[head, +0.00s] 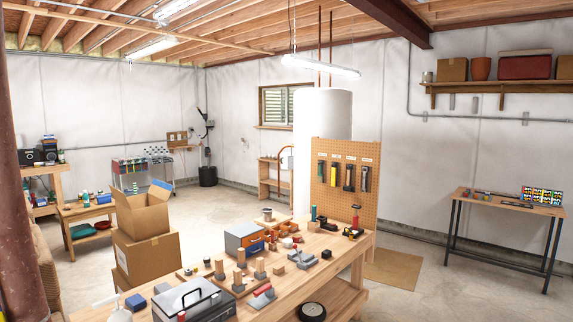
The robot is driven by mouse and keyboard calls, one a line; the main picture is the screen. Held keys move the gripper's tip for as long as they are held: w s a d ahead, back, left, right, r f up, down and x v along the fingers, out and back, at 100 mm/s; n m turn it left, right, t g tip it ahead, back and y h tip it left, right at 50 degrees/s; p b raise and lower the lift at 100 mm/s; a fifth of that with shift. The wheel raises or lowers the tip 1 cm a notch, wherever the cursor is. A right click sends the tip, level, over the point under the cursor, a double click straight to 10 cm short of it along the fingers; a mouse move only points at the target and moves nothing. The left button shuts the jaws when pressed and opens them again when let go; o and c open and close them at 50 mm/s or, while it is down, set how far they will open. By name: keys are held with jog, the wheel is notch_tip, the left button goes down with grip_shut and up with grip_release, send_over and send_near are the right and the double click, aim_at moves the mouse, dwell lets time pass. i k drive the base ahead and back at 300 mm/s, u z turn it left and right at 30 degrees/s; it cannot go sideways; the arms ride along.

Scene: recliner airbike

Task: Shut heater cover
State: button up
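A tall white cylinder (323,114), which looks like the water heater, stands behind the workbench near the back wall. A pegboard (345,183) hides much of its lower part. A small pale rounded piece (287,158) shows at its left side; I cannot tell whether this is the heater cover or whether it stands open. My gripper is not in view.
A wooden workbench (335,300) with tools, blocks and a toolbox (193,301) fills the front middle. Cardboard boxes (147,255) are stacked left of it. A table (508,205) stands at right.

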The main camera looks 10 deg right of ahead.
aim_at(284, 155)
jog(key=z, duration=1.15)
jog(key=i, duration=3.75)
